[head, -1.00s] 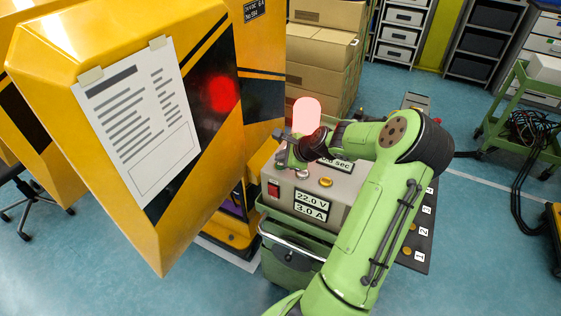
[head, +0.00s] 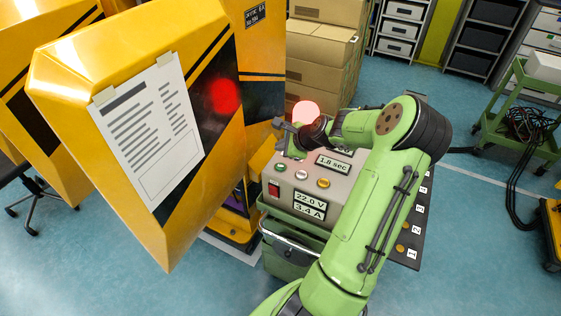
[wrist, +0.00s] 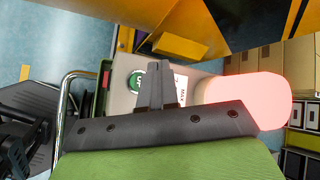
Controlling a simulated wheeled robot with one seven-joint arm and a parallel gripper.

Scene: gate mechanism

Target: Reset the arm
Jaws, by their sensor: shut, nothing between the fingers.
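My green arm reaches over a grey control box. My gripper (head: 279,126) is shut and empty above the box's back left part; its dark fingers also show in the wrist view (wrist: 156,85), over the box top beside a round green button (wrist: 136,80). The control box (head: 283,205) has a red switch (head: 274,188), several round buttons, and displays reading 1.8 sec (head: 333,164), 22.0 V and 3.4 A (head: 309,211). A glowing pinkish-red lamp (head: 306,111) stands behind my gripper, and it shows large at right in the wrist view (wrist: 255,98).
A yellow gate machine (head: 60,75) with a paper sheet (head: 150,130) and a red light (head: 224,97) stands close at left. Cardboard boxes (head: 322,50) are stacked behind. A green cart (head: 505,120) with cables is at right. Blue floor is open between.

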